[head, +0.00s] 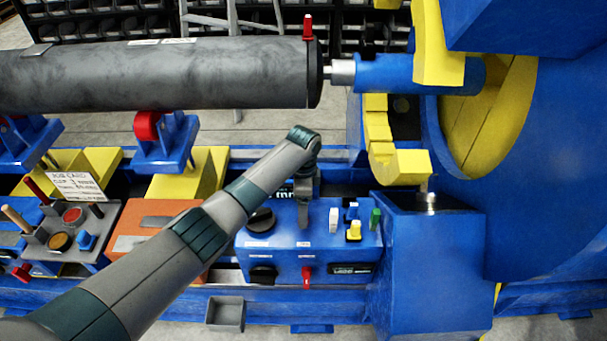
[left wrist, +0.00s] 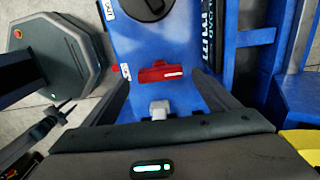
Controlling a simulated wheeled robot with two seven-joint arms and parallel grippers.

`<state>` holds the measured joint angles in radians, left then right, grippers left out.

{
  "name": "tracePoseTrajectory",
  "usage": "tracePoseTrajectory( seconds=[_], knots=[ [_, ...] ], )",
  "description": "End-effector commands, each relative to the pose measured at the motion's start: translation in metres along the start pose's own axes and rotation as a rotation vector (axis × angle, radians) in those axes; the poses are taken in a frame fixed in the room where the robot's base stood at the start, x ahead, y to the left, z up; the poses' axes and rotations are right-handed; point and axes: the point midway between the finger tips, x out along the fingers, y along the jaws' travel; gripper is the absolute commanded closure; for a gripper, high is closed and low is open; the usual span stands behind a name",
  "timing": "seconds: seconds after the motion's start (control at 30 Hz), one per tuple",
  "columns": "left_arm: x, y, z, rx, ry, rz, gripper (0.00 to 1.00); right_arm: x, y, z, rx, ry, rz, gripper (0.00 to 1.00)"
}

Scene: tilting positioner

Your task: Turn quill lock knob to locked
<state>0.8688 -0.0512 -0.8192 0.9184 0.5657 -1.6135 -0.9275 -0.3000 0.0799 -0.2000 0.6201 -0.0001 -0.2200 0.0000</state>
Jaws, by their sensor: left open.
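A blue control box (head: 289,263) carries several knobs and switches. Its labels are too small to read, so I cannot tell by name which one is the quill lock knob. A red knob (head: 307,276) is on the box's front face. My left gripper (head: 304,214) is over the box, pointing down. In the left wrist view its open fingers (left wrist: 163,84) stand either side of the red knob, with nothing held.
Black knobs (head: 263,275) sit left of the red one; white, yellow (head: 354,231) and green (head: 375,218) controls sit at the box's right. A grey cylinder (head: 160,75) spans above. An orange box (head: 150,228) and a tool tray (head: 68,240) stand to the left.

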Motion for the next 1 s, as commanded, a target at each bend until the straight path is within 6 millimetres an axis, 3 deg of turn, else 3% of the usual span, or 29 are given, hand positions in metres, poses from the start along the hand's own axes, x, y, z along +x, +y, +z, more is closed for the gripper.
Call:
tracePoseTrajectory(
  seconds=[0.6, 0.8, 1.0],
  knots=[
    [-0.118, -0.001, -0.001, 0.001, 0.001, -0.004, 0.19, 0.021, -0.001, 0.002, 0.000, 0.000, 0.000, 0.69],
    [-0.136, 0.000, -0.001, 0.002, 0.001, -0.002, 0.19, 0.023, -0.001, -0.003, 0.000, 0.013, -0.001, 0.69],
    [-0.140, 0.000, -0.001, 0.002, 0.001, -0.001, 0.19, 0.023, -0.001, -0.006, 0.000, 0.018, -0.001, 0.69]
  ],
)
